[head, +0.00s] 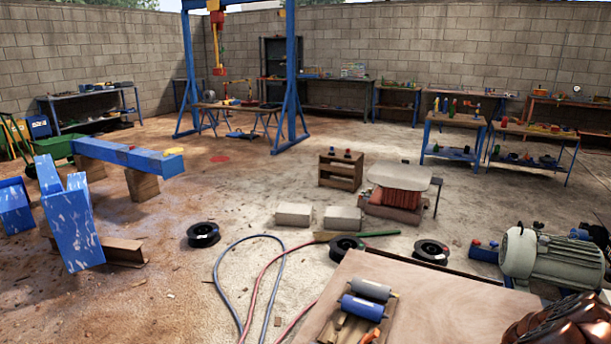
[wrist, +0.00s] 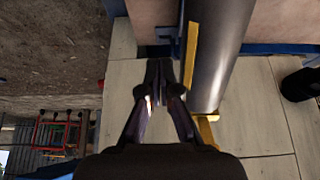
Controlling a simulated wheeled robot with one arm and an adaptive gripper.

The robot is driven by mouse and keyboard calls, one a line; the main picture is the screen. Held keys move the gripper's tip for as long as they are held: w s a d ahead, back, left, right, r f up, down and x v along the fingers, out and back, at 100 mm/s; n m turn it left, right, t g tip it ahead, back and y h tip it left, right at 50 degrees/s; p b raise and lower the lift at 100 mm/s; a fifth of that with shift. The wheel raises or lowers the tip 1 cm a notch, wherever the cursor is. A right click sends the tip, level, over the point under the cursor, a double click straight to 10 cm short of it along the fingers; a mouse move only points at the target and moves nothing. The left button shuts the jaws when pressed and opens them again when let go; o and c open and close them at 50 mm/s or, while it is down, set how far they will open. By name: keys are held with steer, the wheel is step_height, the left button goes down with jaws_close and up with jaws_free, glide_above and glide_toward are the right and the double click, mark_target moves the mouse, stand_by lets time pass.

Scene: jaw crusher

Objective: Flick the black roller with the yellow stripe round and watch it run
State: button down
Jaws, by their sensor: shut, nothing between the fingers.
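In the wrist view the black roller (wrist: 222,50) runs from the top edge down to its near end, right of my gripper. Its yellow stripe (wrist: 191,52) shows along the side facing my fingers. My gripper (wrist: 159,66) is shut and empty, its fingertips close beside the roller's left side. I cannot tell whether they touch it. A yellow piece (wrist: 207,130) shows below the roller's near end, partly hidden by my gripper. I cannot make out the striped roller or my gripper in the head view.
In the wrist view a blue edge (wrist: 284,48) runs behind the roller, and a dark round object (wrist: 300,84) lies at right. In the head view a grey roller (head: 371,289) and a blue roller (head: 362,307) lie on a wooden top (head: 450,300). A green motor (head: 548,256) stands at right.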

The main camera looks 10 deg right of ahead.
steer(key=shift+s+d+f, duration=0.1)
steer(key=shift+d+f, duration=0.05)
steer(key=shift+f, duration=0.2)
